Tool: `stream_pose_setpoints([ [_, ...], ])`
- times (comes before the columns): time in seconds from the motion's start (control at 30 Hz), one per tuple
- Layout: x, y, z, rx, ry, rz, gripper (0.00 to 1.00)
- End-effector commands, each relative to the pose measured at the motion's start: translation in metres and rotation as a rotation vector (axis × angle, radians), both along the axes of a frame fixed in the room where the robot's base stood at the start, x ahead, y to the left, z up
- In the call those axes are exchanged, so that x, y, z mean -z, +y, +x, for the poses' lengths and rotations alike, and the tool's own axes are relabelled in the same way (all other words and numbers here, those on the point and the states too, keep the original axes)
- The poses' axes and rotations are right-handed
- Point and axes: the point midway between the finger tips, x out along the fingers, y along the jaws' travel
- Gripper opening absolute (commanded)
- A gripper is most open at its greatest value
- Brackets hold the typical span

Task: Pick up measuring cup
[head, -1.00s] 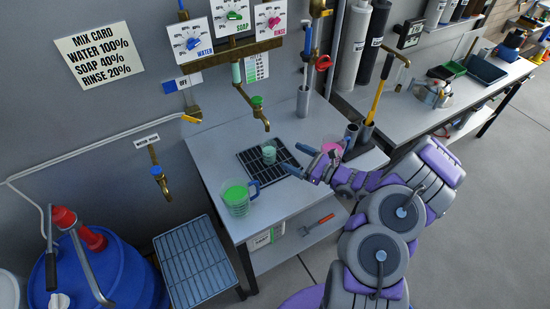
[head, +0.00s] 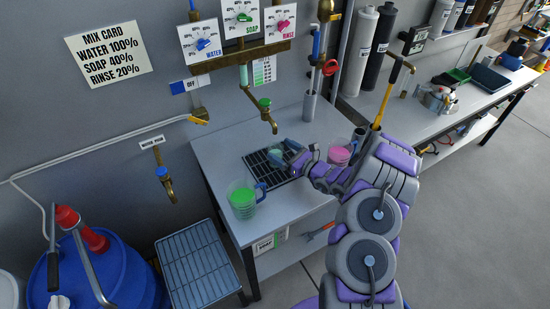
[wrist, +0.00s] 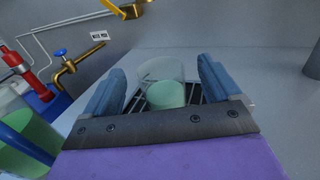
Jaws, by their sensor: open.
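The measuring cup (wrist: 163,86) is a small clear cup with pale green in its lower part. It stands on a dark drain grate (head: 258,163) set in the grey table. In the wrist view it sits between the two blue fingers of my open gripper (wrist: 165,85), not visibly touched by either. In the head view my gripper (head: 283,152) reaches in from the right at the grate, and its fingers partly hide the cup (head: 275,154).
A larger pitcher (head: 243,200) with green liquid stands at the table's left front. A container of pink liquid (head: 340,152) is right of the grate. A brass tap (head: 268,118) with a green handle hangs above the grate. A wire rack (head: 197,262) stands lower left.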

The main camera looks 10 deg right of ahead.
Motion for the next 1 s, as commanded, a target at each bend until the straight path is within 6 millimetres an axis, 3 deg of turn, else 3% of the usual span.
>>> stream_pose_setpoints([
  [0.5, 0.006, 0.033, 0.038, -0.002, -0.002, 0.001, 0.9],
  [0.77, 0.005, 0.036, 0.04, -0.001, -0.002, 0.003, 0.9],
  [1.0, 0.006, 0.034, 0.04, -0.001, -0.002, 0.003, 0.69],
])
